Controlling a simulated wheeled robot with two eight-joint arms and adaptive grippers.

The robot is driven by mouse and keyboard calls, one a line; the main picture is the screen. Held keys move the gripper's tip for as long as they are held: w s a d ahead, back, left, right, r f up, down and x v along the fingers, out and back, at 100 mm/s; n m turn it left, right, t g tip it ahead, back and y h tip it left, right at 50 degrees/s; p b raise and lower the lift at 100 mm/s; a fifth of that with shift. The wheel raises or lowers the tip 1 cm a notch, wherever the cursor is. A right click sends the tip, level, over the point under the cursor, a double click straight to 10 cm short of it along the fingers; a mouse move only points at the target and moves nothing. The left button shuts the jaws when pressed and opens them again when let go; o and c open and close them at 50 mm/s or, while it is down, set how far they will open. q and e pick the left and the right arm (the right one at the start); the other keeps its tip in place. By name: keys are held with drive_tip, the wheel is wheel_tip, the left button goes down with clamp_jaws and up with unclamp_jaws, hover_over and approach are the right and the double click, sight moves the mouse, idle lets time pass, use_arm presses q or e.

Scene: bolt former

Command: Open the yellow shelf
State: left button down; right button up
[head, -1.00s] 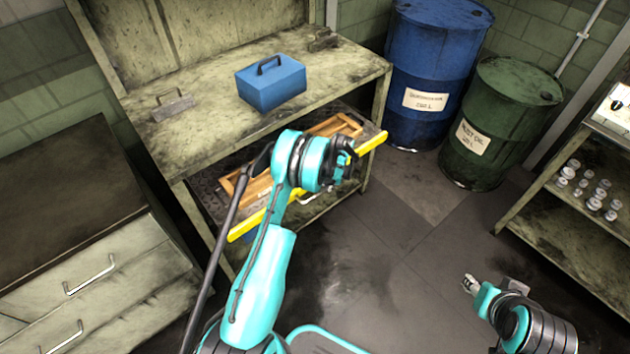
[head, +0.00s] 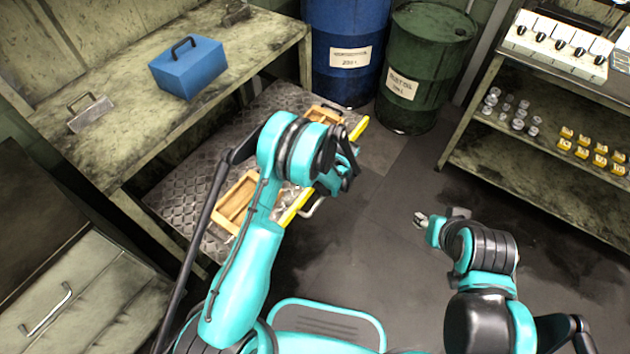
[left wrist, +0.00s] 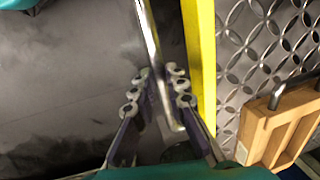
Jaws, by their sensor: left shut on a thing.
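The yellow shelf is a sliding tray with a diamond-plate floor (head: 190,187) and a yellow front edge (head: 296,205). It is pulled out from under the workbench, with much of its floor showing. My left gripper (left wrist: 160,85) is shut on its silver bar handle (left wrist: 150,40), beside the yellow edge (left wrist: 200,50) in the left wrist view. In the head view my left arm partly hides the handle (head: 314,208) and the tray's middle. My right gripper (head: 421,219) is over the floor at the right, apart from the shelf; its jaws are too small to judge.
Wooden boxes (head: 236,200) lie on the tray. A blue toolbox (head: 188,66) stands on the workbench (head: 120,110). Blue (head: 345,35) and green (head: 420,65) barrels stand behind. A rack (head: 480,135) is at right, drawers (head: 75,290) at left. The floor between is clear.

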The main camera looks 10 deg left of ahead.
use_arm(q)
drive_tip(key=shift+s+d, duration=0.2)
drive_tip(key=shift+d, duration=0.3)
drive_tip(key=shift+s+d, duration=0.2)
drive_tip(key=shift+d, duration=0.3)
drive_tip(key=c, duration=1.5)
unclamp_jaws()
drive_tip(key=shift+c, duration=0.2)
drive_tip(key=shift+r, duration=0.1)
wheel_tip(320, 180, up, 12)
drive_tip(key=d, duration=0.2)
drive_tip(key=shift+s+f, duration=0.2)
drive_tip(key=shift+s, duration=0.25)
